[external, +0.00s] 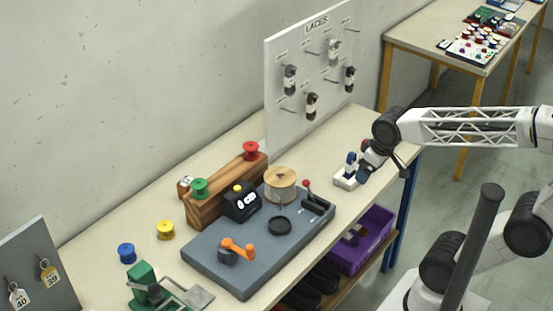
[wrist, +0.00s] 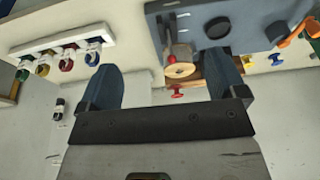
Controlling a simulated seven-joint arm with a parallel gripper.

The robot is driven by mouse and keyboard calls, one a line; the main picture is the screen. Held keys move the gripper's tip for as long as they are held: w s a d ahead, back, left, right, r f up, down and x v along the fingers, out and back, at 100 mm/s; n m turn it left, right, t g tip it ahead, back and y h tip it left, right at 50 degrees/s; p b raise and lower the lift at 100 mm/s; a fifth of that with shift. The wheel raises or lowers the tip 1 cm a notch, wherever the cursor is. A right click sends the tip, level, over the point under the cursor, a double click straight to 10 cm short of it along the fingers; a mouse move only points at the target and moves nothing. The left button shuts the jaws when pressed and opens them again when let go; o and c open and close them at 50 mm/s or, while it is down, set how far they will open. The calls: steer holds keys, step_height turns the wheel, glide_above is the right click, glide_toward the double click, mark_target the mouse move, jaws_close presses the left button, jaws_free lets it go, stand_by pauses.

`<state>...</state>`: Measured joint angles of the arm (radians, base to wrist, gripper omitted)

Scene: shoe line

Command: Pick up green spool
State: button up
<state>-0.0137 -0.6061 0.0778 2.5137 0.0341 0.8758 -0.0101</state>
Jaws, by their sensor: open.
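The green spool (external: 200,188) stands upright on the near-left part of the brown wooden block (external: 228,190) in the external view. I cannot make it out in the wrist view, where my right finger covers part of the wooden block. My gripper (external: 357,167) is at the table's right side, well right of the green spool and apart from it. Its two blue fingers are spread, with nothing between them, as the wrist view also shows (wrist: 163,80).
A red spool (external: 250,150) stands at the block's far end. Yellow (external: 166,230) and blue (external: 127,253) spools stand on the table. A grey board (external: 205,262) with a counter, thread spool and lever lies in front. The laces panel (external: 282,65) rises behind.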

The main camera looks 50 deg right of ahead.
steer(key=w+a+n+t+y, duration=0.1)
steer(key=w+a+t, duration=0.1)
steer(key=w+a, duration=0.35)
steer(key=w+a+t+y, duration=0.1)
steer(key=w+a, duration=0.2)
steer(key=w, duration=0.6)
steer(key=m+t+h, duration=0.1)
steer(key=m+t, duration=0.1)
steer(key=t, duration=0.4)
glide_toward(204, 188)
step_height(204, 188, up, 3)
steer(key=d, duration=0.3)
steer(key=w+a+f+h, duration=0.1)
steer(key=f, duration=0.1)
steer(key=w+a+f+h, duration=0.1)
steer(key=a+f, duration=0.1)
steer(key=w+a+f+m+t+h, duration=0.1)
steer(key=w+a+f+h, duration=0.1)
steer(key=shift+w, duration=0.1)
steer(key=shift+w, duration=0.1)
steer(key=shift+x, duration=1.25)
steer(key=shift+w, duration=0.1)
